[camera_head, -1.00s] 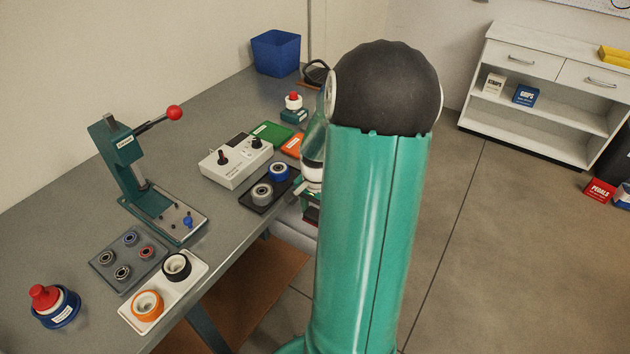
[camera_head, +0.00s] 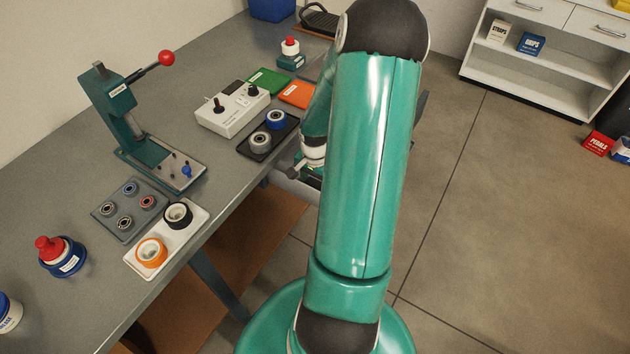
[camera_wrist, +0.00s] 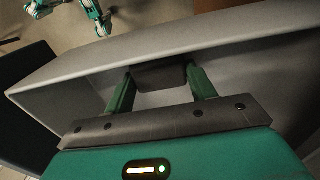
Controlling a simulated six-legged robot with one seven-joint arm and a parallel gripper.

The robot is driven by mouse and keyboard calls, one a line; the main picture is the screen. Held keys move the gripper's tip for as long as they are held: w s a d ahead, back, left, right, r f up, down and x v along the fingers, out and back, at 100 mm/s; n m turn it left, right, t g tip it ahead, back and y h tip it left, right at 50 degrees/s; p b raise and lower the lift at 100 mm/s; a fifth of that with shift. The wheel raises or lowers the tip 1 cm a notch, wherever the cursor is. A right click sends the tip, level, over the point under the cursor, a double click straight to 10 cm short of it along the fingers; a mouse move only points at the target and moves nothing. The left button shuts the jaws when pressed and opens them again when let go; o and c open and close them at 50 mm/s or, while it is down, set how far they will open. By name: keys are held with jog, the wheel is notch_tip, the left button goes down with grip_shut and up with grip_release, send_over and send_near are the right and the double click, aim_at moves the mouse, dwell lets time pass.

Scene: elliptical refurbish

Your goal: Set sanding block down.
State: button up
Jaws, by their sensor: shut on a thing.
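My gripper (camera_wrist: 160,78) shows in the wrist view, its two green fingers closed on a dark block, which I take for the sanding block (camera_wrist: 158,77). The block spans the gap between the fingertips, beside a long pale grey wall (camera_wrist: 75,80). I cannot tell whether the block touches that wall or a surface under it. In the head view, my arm hides most of the gripper and the block. My wrist end is low by the bench's front edge, near a grey open tray or drawer (camera_head: 292,190).
The grey bench (camera_head: 75,120) holds a green press (camera_head: 125,115), a white control box (camera_head: 232,112), a bearing tray (camera_head: 118,222), a white tray (camera_head: 188,240) and a dark tray (camera_head: 262,150). A white shelf unit (camera_head: 545,65) stands back right.

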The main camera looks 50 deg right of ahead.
aim_at(315, 183)
jog(key=shift+f, duration=0.1)
jog(key=o, duration=1)
jog(key=shift+o, duration=0.2)
jog(key=w+a+r+n+h, duration=0.1)
jog(key=w+a+r+n, duration=0.15)
jog(key=r, duration=0.65)
jog(key=w+a+r+n, duration=0.1)
jog(key=a+r, duration=0.2)
jog(key=r, duration=0.6)
jog(key=s+a+r+n+t, duration=0.2)
jog(key=a+r+n, duration=0.2)
jog(key=a, duration=0.5)
jog(key=s+a+r+n+t, duration=0.1)
jog(key=s+a+r+n, duration=0.1)
jog(key=a+r+n, duration=0.3)
jog(key=s+a+r+n+t+y, duration=0.1)
jog(key=a+r+n, duration=0.3)
jog(key=a, duration=0.9)
notch_tip(315, 183, up, 3)
jog(key=shift+s+a+r+t, duration=0.25)
jog(key=shift+s+t, duration=0.25)
jog(key=shift+t, duration=0.3)
